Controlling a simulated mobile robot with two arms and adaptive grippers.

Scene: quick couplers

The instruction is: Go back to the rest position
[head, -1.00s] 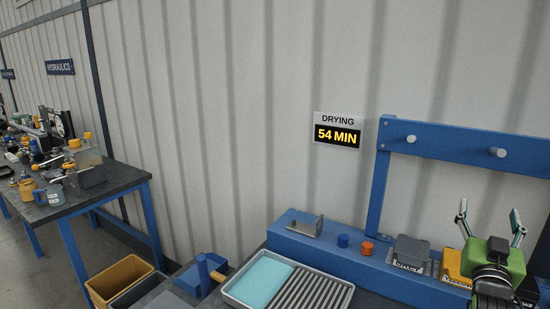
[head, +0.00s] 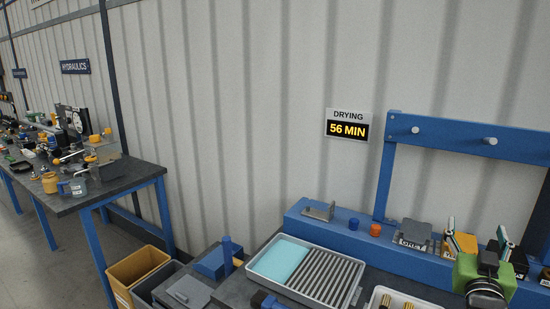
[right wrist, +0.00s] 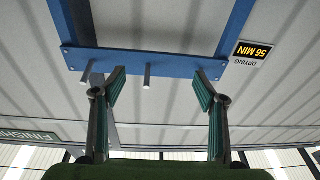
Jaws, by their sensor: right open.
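My right gripper (head: 479,238) is at the lower right of the head view, with its green body low and its fingers pointing up. The fingers are apart and nothing is between them. In the right wrist view the two teal-padded fingers (right wrist: 163,88) stand wide apart, with the blue rail (right wrist: 190,66) and its pegs beyond them. My left gripper is not in view.
A tray (head: 258,282) with a teal pad and a ribbed part sits on the bench. A blue ledge (head: 335,230) behind it carries a bracket, a blue cap (head: 354,223) and an orange cap (head: 375,230). A bin (head: 138,272) and a cluttered table (head: 135,183) stand left.

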